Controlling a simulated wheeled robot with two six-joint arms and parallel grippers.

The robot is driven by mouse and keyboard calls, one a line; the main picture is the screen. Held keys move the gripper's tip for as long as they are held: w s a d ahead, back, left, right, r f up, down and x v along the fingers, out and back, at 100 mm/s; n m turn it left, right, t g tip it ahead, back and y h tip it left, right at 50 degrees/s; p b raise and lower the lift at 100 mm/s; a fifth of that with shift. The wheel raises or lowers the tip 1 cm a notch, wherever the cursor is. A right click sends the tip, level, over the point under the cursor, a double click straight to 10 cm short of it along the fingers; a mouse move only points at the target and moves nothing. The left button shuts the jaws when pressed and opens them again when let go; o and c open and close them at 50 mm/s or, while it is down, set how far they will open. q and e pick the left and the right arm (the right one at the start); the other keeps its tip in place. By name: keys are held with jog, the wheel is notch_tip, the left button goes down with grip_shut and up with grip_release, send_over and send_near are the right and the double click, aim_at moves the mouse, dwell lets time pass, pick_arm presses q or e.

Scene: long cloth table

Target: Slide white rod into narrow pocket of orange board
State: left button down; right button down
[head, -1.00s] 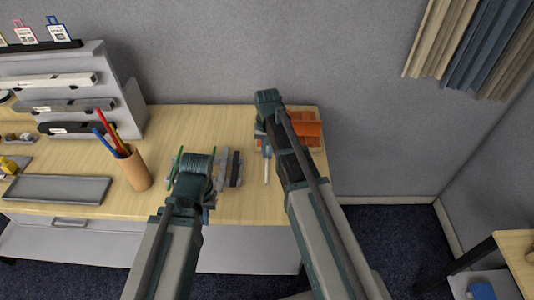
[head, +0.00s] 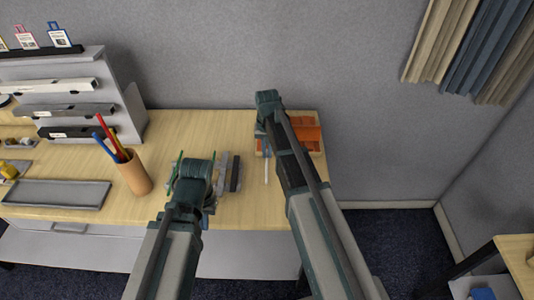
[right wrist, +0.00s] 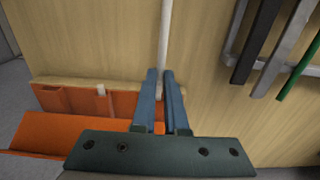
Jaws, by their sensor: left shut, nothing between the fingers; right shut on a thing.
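The white rod (right wrist: 165,40) is thin and runs away from between the blue fingers of my right gripper (right wrist: 160,72) in the right wrist view. It also shows below that gripper in the head view (head: 267,172). My right gripper is shut on it, beside the orange board. The orange board (head: 309,133) lies at the table's back right, partly hidden by my right arm. Its slotted edge (right wrist: 85,100) shows left of the fingers.
Dark and grey bars (head: 231,172) lie between my arms, with green rods nearby. A pencil cup (head: 135,174), a grey tray (head: 55,194) and a stepped rack (head: 128,100) stand to the left. Bare tabletop (head: 210,125) lies behind my left gripper.

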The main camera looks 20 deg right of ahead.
aim_at(267, 150)
jog(key=shift+w+d, duration=0.2)
jog(key=shift+w, duration=0.55)
jog(key=shift+w+d, duration=0.2)
jog(key=shift+w, duration=0.5)
jog(key=c, duration=0.9)
grip_release()
jog(key=shift+o, duration=0.2)
jog(key=shift+r, duration=0.2)
notch_tip(267, 150, up, 14)
jog(key=p, duration=1.3)
jog(key=shift+f+p, duration=0.25)
jog(key=shift+p, duration=0.15)
